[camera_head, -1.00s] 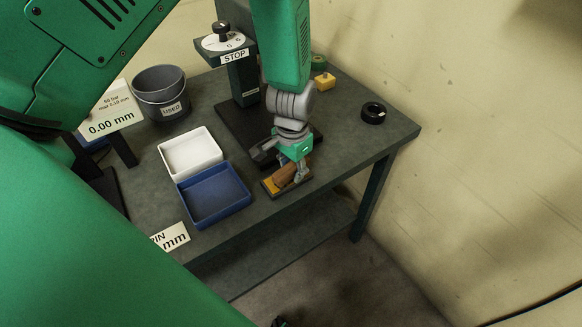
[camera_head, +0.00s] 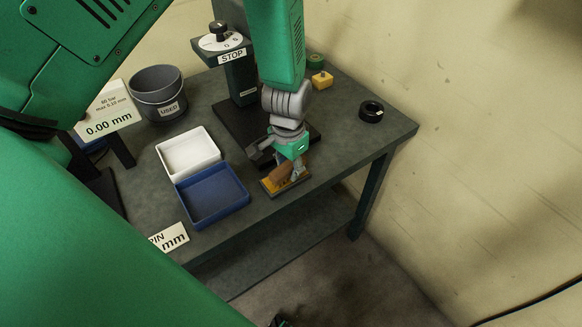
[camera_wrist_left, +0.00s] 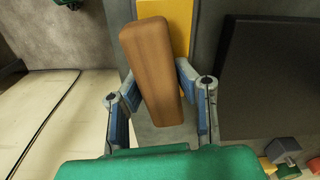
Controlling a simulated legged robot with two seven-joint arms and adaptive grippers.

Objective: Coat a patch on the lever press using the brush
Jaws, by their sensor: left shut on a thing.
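My left gripper (camera_head: 290,163) reaches down at the front edge of the bench, shut on a brown wooden block (camera_head: 282,173), which seems to be the brush handle. In the left wrist view this block (camera_wrist_left: 152,65) sits tilted between the blue finger pads (camera_wrist_left: 160,92). A dark post with a STOP sign (camera_head: 232,56), a dial and a black base, possibly the press, stands behind. My right gripper is not visible.
A white tray (camera_head: 160,150) and a blue tray (camera_head: 213,222) are left of the gripper. A grey USED bucket (camera_head: 157,92) and a 0.00 mm sign (camera_head: 107,124) stand further left. The bench's right front is clear.

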